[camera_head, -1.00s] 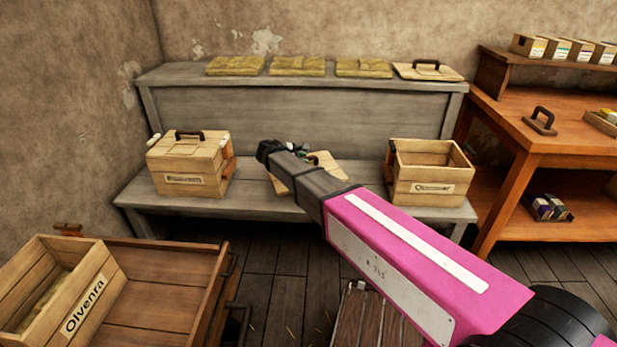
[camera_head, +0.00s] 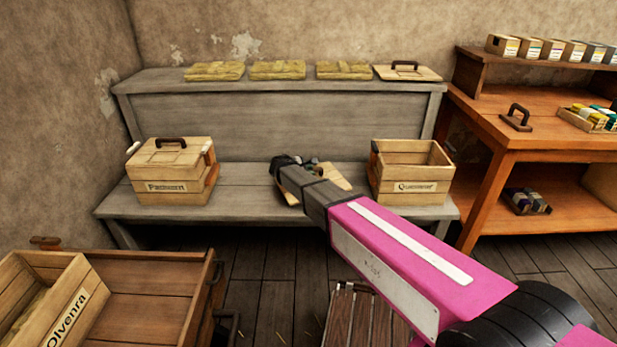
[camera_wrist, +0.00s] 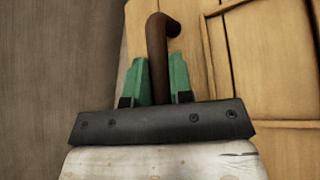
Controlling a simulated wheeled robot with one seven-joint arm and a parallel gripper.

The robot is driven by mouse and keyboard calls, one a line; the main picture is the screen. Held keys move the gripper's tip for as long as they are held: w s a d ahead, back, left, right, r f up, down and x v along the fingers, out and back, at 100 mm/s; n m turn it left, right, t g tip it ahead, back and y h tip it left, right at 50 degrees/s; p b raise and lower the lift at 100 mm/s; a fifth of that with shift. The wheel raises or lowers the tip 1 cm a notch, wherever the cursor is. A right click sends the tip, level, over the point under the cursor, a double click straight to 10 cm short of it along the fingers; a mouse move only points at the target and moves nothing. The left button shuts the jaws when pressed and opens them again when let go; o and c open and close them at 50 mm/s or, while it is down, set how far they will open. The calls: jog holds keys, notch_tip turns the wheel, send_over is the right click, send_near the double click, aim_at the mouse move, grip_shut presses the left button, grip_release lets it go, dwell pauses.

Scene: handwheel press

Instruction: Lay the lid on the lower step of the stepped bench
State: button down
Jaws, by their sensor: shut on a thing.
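The lid (camera_head: 330,181) is a pale wooden board over the lower step (camera_head: 255,185) of the grey stepped bench, between two wooden boxes. My arm covers much of it in the head view. In the wrist view its planks (camera_wrist: 265,75) fill the right side and its brown handle (camera_wrist: 159,62) stands between the green fingers. My gripper (camera_wrist: 160,82) is shut on that handle. The lid looks tilted, and I cannot tell whether it touches the step.
A lidded box (camera_head: 170,172) stands left on the lower step and an open box (camera_head: 411,174) right. The upper step holds several straw-coloured slabs (camera_head: 277,70) and another handled lid (camera_head: 407,73). An orange workbench (camera_head: 545,140) stands right, a wooden cart (camera_head: 140,292) front left.

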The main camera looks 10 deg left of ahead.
notch_tip(320, 180, down, 2)
jog(key=shift+f, duration=0.25)
jog(key=c, duration=1)
grip_release()
